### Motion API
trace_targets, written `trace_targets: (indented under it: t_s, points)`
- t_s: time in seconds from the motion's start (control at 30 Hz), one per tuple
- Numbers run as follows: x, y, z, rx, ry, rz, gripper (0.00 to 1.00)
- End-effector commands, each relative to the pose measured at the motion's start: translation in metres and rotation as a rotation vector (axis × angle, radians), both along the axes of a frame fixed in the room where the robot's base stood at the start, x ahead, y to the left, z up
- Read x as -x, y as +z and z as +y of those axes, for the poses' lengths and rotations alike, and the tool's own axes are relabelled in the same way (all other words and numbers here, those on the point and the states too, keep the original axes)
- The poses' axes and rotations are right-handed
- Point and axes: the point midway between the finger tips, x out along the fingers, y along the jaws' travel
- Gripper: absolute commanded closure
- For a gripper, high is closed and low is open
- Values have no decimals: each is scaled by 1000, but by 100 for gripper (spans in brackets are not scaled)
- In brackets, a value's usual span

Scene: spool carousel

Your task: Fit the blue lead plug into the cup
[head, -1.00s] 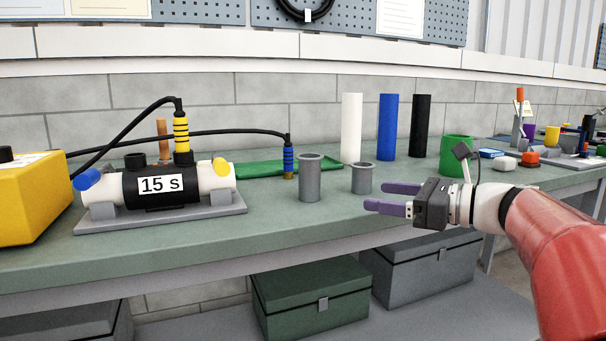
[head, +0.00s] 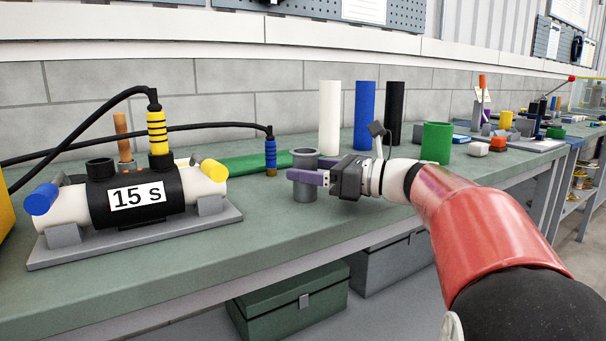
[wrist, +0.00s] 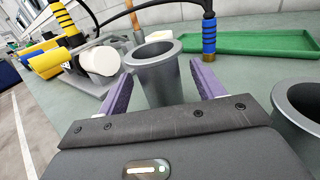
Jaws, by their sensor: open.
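The blue lead plug (head: 271,152), blue-ribbed with a brown lower end, stands upright on its black cable behind the tall grey cup (head: 304,192). It also shows in the wrist view (wrist: 209,36), beyond the cup. My gripper (head: 306,174) is open, its purple fingers reaching either side of the tall cup. In the wrist view this cup (wrist: 158,82) stands upright and empty between the fingers; contact cannot be told. A shorter grey cup (wrist: 302,112) stands at the right of the wrist view; my gripper hides it in the head view.
A green tray (head: 240,165) lies behind. White (head: 329,115), blue (head: 365,115) and black cylinders stand at back. The bench front is clear.

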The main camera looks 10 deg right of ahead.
Motion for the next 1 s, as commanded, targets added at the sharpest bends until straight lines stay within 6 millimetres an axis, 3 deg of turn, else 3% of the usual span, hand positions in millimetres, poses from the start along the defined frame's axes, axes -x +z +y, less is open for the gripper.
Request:
trace_targets:
  t_s: [0.2, 0.5, 0.9, 1.0]
  points:
    - [-19, -2, 23, -1, 1, 0, 33]
    - [-21, -2, 26, -1, 0, 1, 34]
    - [-21, -3, 26, -1, 0, 1, 85]
    - [-21, -2, 26, -1, 0, 0, 85]
